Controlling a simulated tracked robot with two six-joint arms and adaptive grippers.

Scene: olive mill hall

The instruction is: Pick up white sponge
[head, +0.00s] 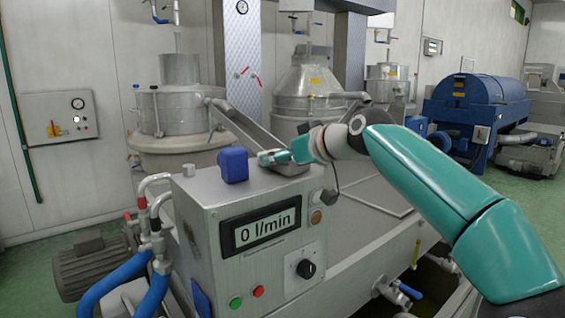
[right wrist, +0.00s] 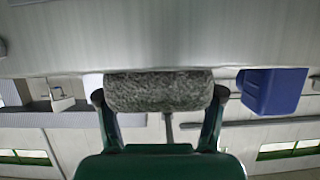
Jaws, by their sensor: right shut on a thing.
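My right gripper (head: 268,157) reaches in from the right over the top of the grey control box, just right of a blue container. In the right wrist view its two fingers are shut on a grey, speckled, rough-textured block (right wrist: 158,92), one finger at each end. The block looks grey rather than clean white; I cannot tell for sure that it is the white sponge. In the head view the block is mostly hidden by the fingers, and I cannot tell whether it touches the box top. My left gripper is not in view.
The blue container (head: 233,165) stands close by on the control box (head: 270,205); it also shows in the right wrist view (right wrist: 273,91). A small grey cylinder (head: 188,170) is at the box's left edge. Blue hoses (head: 150,285) and steel vessels (head: 178,110) stand around.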

